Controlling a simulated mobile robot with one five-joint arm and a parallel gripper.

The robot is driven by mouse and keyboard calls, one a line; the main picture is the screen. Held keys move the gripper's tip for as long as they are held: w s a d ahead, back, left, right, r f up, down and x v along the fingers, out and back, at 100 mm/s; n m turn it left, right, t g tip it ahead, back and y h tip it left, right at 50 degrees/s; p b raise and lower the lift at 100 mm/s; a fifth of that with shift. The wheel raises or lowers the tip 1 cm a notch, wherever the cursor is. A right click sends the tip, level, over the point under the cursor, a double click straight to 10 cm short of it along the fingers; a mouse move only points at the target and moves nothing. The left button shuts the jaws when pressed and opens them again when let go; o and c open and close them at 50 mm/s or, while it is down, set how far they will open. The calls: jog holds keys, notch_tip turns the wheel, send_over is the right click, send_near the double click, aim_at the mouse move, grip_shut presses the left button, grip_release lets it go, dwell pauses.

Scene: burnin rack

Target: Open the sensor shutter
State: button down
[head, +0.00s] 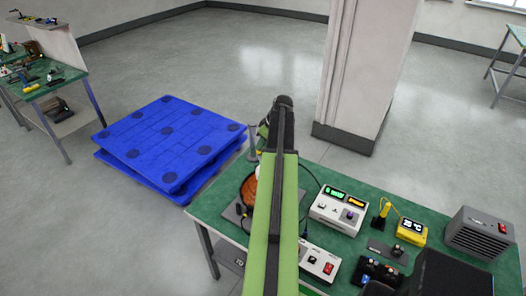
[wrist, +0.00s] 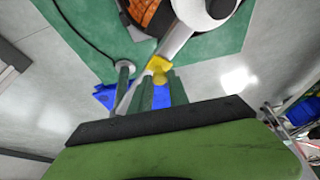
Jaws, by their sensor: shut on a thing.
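The sensor shutter looks to be the white arm (wrist: 178,38) with a yellow tab (wrist: 157,66) at its end, in the wrist view. It runs up to a round white head with a dark centre (wrist: 218,6). My gripper (wrist: 161,76) has its narrow dark green fingers at the yellow tab and is shut on it. In the head view my green arm hides most of the shutter and the fingers. An orange round part (head: 249,188) shows just left of my arm, and at the top of the wrist view (wrist: 140,10).
The green bench (head: 340,245) carries a display box (head: 339,210), a switch box (head: 318,262), a yellow meter (head: 411,231) and a grey heater-like box (head: 480,234). A grey post (wrist: 123,78) stands left of the fingers. A blue pallet (head: 165,140) lies on the floor beyond the bench.

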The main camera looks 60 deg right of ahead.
jog(key=shift+w+d, duration=0.6)
jog(key=c, duration=1.3)
grip_release()
jog(key=p+v, duration=1.6)
jog(key=v, duration=0.1)
jog(key=shift+s+r, duration=0.1)
jog(key=shift+s, duration=0.1)
